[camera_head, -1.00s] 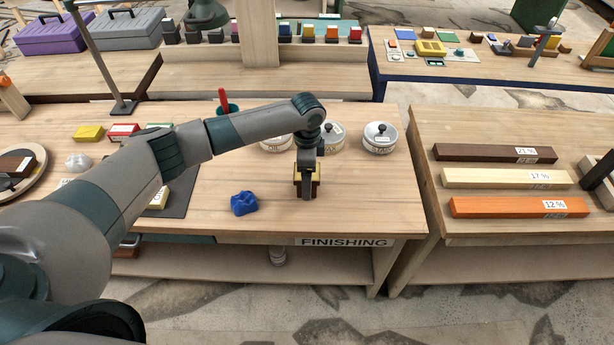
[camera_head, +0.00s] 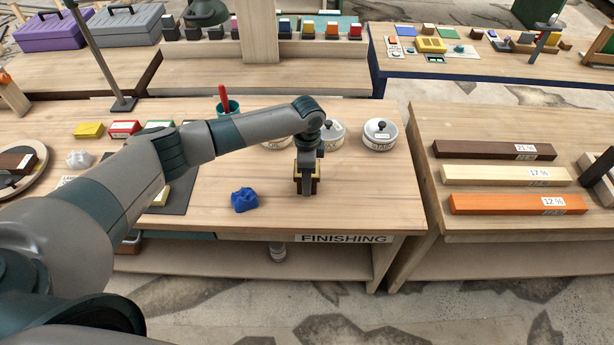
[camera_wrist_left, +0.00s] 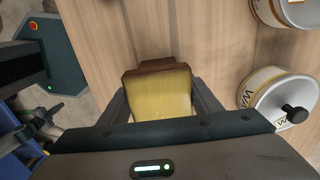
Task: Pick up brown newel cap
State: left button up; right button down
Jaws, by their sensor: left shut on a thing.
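The brown newel cap (camera_wrist_left: 157,90) is a block with a yellowish face and a brown edge, between the two fingers of my left gripper in the left wrist view. In the head view my left gripper (camera_head: 306,188) points down near the front of the finishing bench (camera_head: 350,210) and is shut on the cap. Only dark brown and yellow bits of the cap (camera_head: 317,184) show there beside the fingers. I cannot tell whether the cap touches the bench or is just above it. My right gripper is not in view.
A blue crumpled cloth (camera_head: 244,200) lies left of the gripper. Round lidded tins, one at the right (camera_head: 379,135), stand behind it. A teal cup (camera_head: 228,108) with a red handle is at the back. The bench top right of the gripper is clear.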

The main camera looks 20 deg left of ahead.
pick_arm(q)
jog(key=shift+r, duration=0.15)
jog(key=shift+w+r+b, duration=0.1)
jog(key=shift+r+b, duration=0.4)
jog(key=shift+r, duration=0.1)
notch_tip(320, 180, up, 2)
jog(key=shift+r+b, duration=0.25)
jog(key=shift+b, duration=0.4)
jog(key=d+r+b, duration=0.2)
jog(key=d+r, duration=0.1)
jog(key=d, duration=0.2)
jog(key=s+d+r+b, duration=0.1)
jog(key=d+r, duration=0.3)
jog(key=d, duration=0.2)
jog(key=shift+s+d+b, duration=0.15)
jog(key=shift+d+b, duration=0.15)
jog(key=shift+b, duration=0.05)
